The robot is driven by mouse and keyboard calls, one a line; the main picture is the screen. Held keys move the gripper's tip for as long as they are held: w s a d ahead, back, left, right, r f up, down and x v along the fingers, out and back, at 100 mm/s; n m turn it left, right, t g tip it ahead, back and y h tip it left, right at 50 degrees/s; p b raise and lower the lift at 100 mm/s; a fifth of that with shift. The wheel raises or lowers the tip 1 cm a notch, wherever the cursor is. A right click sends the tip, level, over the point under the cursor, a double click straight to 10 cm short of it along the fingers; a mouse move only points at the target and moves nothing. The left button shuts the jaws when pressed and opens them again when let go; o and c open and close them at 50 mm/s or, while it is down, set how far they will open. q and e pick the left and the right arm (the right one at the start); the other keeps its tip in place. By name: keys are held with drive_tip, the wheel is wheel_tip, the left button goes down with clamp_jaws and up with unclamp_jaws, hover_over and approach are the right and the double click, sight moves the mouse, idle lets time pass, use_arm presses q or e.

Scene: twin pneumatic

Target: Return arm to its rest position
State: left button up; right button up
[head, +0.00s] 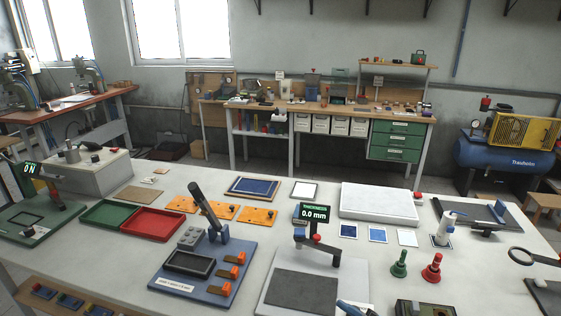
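Neither of my grippers nor either of my arms can be made out in the head view. The white worktable (340,232) fills the lower part of the view. A blue fixture board (222,290) with a dark tilted cylinder (203,203) and orange clamps stands near the front middle. Right of it is a gauge stand with a display (316,212) reading 0.0 mm, behind a dark grey pad (301,291). A blue and black object (353,308) is cut off by the bottom edge; I cannot tell what it is.
Green (112,214) and red (152,223) trays lie at the left, with orange plates (220,211) behind. A light slab (379,202) lies at the back. Green (399,265) and red (432,268) handled pieces stand at the right. A workbench (318,108) and blue compressor (503,160) are beyond.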

drive_tip(key=s+d+f+m+h+p, duration=0.1)
drive_tip(key=s+d+f+m+h, duration=0.3)
drive_tip(key=s+f+m+h, duration=0.3)
drive_tip(key=s+d+f+m+h+p, duration=0.2)
drive_tip(key=s+d+f+m+h, duration=0.2)
drive_tip(key=s+f+m+h, duration=0.4)
wheel_tip(320, 180, down, 4)
drive_tip(key=shift+s+r+m, duration=0.25)
drive_tip(key=shift+s+m, duration=0.25)
drive_tip(key=shift+m, duration=0.7)
